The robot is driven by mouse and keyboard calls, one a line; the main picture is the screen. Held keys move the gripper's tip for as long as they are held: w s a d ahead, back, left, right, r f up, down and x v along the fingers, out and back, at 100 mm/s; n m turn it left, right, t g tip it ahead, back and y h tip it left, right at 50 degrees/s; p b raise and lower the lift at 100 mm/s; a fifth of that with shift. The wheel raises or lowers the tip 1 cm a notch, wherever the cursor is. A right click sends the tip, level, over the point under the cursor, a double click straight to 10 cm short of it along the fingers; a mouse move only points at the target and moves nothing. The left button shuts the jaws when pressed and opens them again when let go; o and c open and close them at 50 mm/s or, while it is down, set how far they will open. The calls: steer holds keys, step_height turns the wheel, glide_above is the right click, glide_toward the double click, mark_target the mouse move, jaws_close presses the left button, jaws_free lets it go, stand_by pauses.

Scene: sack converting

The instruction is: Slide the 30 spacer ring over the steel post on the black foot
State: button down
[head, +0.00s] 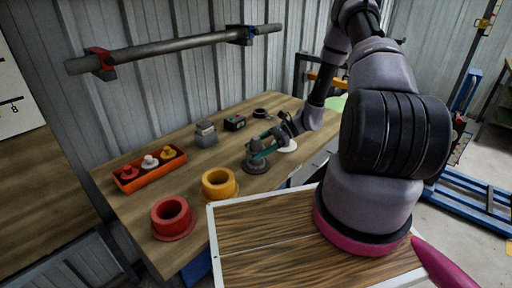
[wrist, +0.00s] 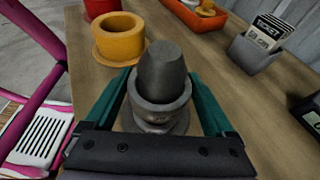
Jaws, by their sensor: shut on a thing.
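In the wrist view, the dark grey tapered steel post (wrist: 161,72) rises through the opening of a grey ring (wrist: 158,116), which I take to be the 30 spacer ring. The ring's marking is too blurred to read. My gripper (wrist: 160,108) has its teal fingers on either side of the ring and is shut on it. A round foot (wrist: 178,126) shows partly beneath; I cannot tell whether the ring touches it. In the head view, my gripper (head: 262,145) is above the grey flanged base (head: 256,166), with the post mostly hidden.
A yellow flanged ring (head: 219,184) and a red one (head: 172,217) stand to the left on the wooden bench (head: 130,210). An orange tray (head: 150,170) with small knobbed pieces, a grey card holder (head: 206,135) and a black box (head: 235,123) sit behind.

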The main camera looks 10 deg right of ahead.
jaws_free()
steer(key=s+v, duration=0.1)
steer(key=v, duration=0.9)
steer(key=shift+w+d, duration=0.4)
steer(key=shift+w, duration=0.15)
